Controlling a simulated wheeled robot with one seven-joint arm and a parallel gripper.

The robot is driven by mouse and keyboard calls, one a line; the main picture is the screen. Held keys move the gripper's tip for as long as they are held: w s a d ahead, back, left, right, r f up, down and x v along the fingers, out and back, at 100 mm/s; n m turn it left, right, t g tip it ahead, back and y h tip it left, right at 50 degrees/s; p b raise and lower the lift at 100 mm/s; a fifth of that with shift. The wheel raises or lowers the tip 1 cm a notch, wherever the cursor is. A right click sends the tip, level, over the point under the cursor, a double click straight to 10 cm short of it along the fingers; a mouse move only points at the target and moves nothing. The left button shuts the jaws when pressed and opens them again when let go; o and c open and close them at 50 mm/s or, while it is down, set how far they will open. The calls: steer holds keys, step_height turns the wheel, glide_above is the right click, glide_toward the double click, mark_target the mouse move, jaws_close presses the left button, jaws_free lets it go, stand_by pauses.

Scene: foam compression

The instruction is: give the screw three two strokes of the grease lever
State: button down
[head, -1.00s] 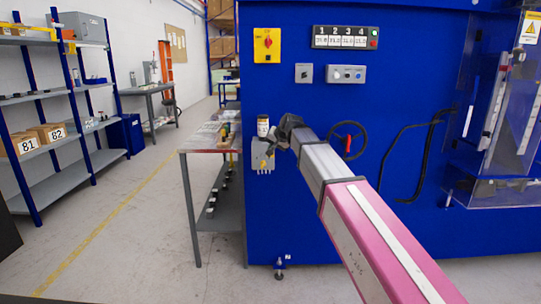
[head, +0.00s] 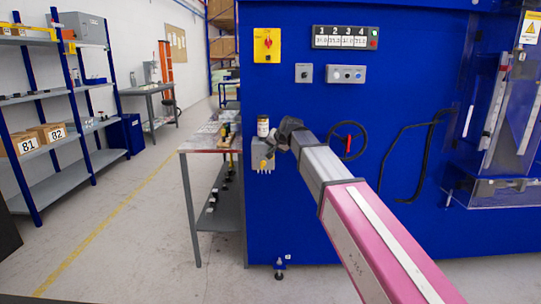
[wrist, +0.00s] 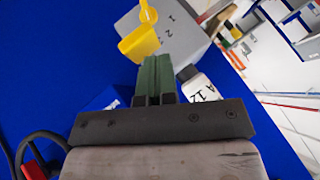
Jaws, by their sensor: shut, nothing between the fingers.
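The grease unit is a grey box (wrist: 175,30) with small numbers on its face, fixed to the blue machine side; in the head view it (head: 262,150) shows just left of my gripper. Its yellow lever (wrist: 140,45) has a broad end close to my fingertips; a small yellow spot (head: 263,163) shows in the head view. My gripper (wrist: 154,62), with green fingers, is shut and empty, its tips beside or against the lever's broad end; contact cannot be told. In the head view the fingers are hidden by my wrist. The screws are not clearly visible.
A white labelled container (wrist: 201,87) stands right of my fingers and shows above the grease unit in the head view (head: 263,125). A black handwheel with a red grip (head: 347,139) is right of my wrist. A bench (head: 205,140) stands to the left. A four-number display (head: 345,37) is above.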

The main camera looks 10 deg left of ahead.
steer(key=shift+f, duration=0.8)
stand_by(1.1)
steer(key=shift+r, duration=1.75)
steer(key=shift+r, duration=2.55)
